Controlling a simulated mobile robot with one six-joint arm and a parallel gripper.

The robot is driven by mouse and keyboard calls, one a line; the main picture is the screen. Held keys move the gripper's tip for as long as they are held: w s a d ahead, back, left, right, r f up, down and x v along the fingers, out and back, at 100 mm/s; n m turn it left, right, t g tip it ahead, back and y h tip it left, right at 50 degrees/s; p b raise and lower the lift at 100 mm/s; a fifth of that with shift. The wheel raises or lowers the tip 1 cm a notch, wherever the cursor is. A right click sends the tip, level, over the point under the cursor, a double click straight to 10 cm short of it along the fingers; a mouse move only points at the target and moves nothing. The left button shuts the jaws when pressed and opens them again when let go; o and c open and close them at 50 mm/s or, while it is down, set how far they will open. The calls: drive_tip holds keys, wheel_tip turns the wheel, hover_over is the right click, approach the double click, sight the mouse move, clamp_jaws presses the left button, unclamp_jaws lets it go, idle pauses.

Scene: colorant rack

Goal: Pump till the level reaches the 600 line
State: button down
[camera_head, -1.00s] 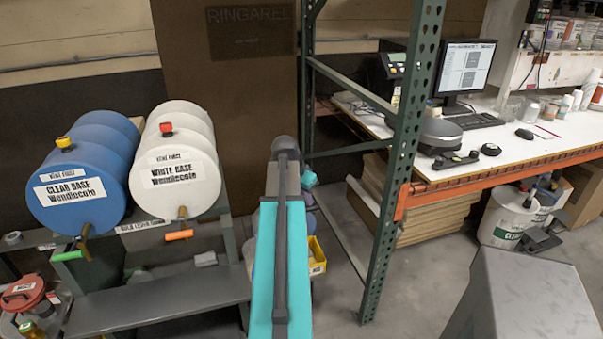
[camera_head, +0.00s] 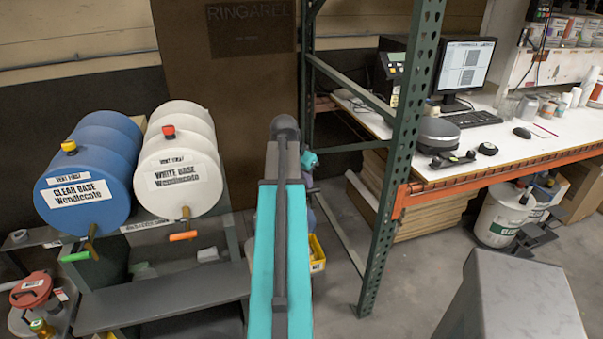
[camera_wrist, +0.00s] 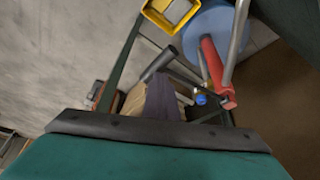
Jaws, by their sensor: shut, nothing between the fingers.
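My gripper (camera_wrist: 158,130) fills the bottom of the wrist view as a teal body with a dark front edge; it is shut and holds nothing. Ahead of it, a red sleeve (camera_wrist: 215,68) on a grey rod stands in front of a round blue container (camera_wrist: 207,30). I cannot tell whether the sleeve is part of a pump. In the head view my teal arm covers the middle, hiding most of what is behind it. No 600 line or liquid level can be made out.
A blue drum (camera_head: 85,180) and a white drum (camera_head: 180,170) lie on a rack at left, with a grey shelf (camera_head: 160,303) below. A green post (camera_head: 403,150) and a workbench (camera_head: 480,170) stand right. A yellow bin (camera_head: 317,254) sits low beside my arm.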

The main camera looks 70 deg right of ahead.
drive_tip(key=shift+r+p, duration=1)
drive_tip(key=shift+r, duration=0.9)
drive_tip(key=shift+f, duration=0.1)
drive_tip(key=shift+f+b, duration=3.5)
drive_tip(key=shift+f, duration=3.4)
drive_tip(key=shift+r+p, duration=4.15)
drive_tip(key=shift+r, duration=2.85)
drive_tip(key=shift+f, duration=0.15)
